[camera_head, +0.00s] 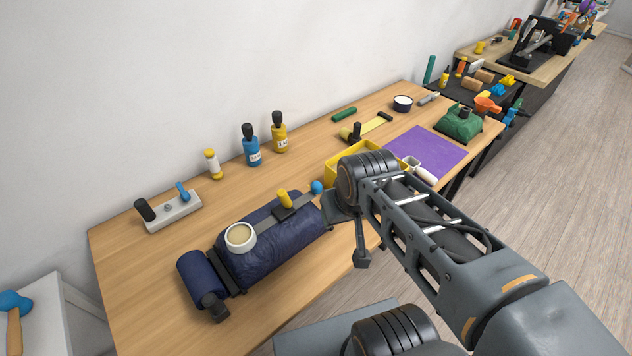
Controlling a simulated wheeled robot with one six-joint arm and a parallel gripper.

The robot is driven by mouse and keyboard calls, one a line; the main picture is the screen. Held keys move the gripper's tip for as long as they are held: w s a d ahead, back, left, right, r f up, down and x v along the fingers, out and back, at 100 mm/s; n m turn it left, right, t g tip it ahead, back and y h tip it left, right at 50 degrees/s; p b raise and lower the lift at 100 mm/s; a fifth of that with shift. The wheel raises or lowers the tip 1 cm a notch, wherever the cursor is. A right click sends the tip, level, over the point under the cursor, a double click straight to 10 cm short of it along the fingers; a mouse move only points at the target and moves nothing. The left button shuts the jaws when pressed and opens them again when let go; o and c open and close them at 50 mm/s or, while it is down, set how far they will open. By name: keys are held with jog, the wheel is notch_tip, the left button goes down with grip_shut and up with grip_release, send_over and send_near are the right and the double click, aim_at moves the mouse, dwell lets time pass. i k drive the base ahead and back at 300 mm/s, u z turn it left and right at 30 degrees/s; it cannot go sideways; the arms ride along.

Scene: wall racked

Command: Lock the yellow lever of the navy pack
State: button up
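The navy pack (297,235) lies on the wooden table at front left, with a roll at its left end and a dark knob at its front left. A yellow lever (284,199) stands up from a dark clasp on a grey strap across its top. The strap ends in a blue ball (316,187). A white-rimmed cup (240,237) with tan contents sits on the pack. My gripper (355,235) hangs just right of the pack, apart from the lever. Its fingers are dark and partly hidden by my wrist, so its opening is unclear.
A yellow tray (340,163) stands behind my wrist. Blue (252,150) and yellow (279,137) bottles stand near the wall. A grey block with knobs (173,212) is at back left. A purple mat (428,148) and a green pack (459,123) lie farther right.

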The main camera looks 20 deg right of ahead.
aim_at(282, 195)
jog(key=z, duration=0.1)
jog(key=k, duration=0.85)
jog(key=u, duration=0.65)
jog(key=i, duration=0.3)
